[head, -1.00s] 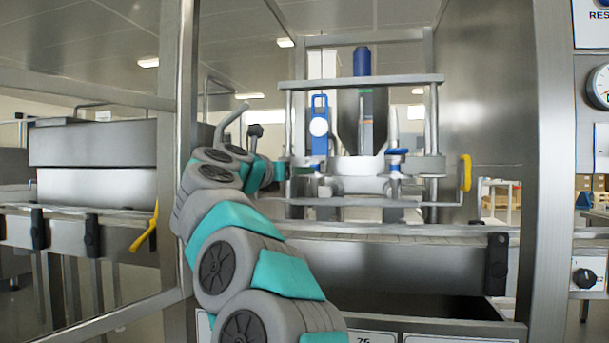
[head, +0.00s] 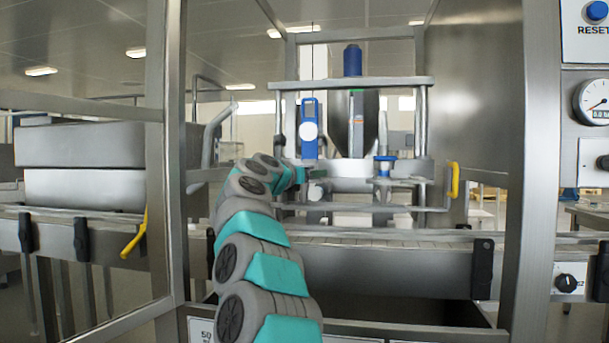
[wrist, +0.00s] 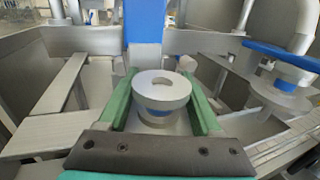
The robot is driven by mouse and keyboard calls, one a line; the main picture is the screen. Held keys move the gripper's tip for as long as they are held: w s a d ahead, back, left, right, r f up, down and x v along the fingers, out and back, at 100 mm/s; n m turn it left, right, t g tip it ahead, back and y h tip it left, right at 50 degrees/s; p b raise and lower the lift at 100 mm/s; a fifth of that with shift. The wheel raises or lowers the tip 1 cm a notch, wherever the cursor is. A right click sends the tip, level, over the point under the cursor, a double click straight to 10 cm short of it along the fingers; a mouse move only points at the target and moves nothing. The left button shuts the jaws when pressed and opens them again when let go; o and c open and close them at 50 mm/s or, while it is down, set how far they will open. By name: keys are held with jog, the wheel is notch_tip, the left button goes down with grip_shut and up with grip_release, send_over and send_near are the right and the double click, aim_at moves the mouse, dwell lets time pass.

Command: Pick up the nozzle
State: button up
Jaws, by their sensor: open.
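What I take to be the nozzle is a round pale grey piece (wrist: 155,92) with a slot-like hole in its top and a blue band below its rim. In the wrist view it sits between the two green fingers of my open gripper (wrist: 159,74), one finger on each side. I cannot tell whether the fingers touch it. A blue upright (wrist: 146,22) rises just behind it. In the head view my arm reaches into the filling machine, ending just below a blue part (head: 309,112) with a white disc.
A second blue-and-grey fitting (wrist: 284,72) stands to the right, also in the head view (head: 384,166). Metal plates and bars crowd both sides. The steel hopper (head: 369,125) stands behind, and a yellow handle (head: 453,180) is at the right. A frame post (head: 165,150) stands left of my arm.

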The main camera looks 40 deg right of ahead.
jog(key=shift+c, duration=0.3)
grip_shut()
dwell(0.3)
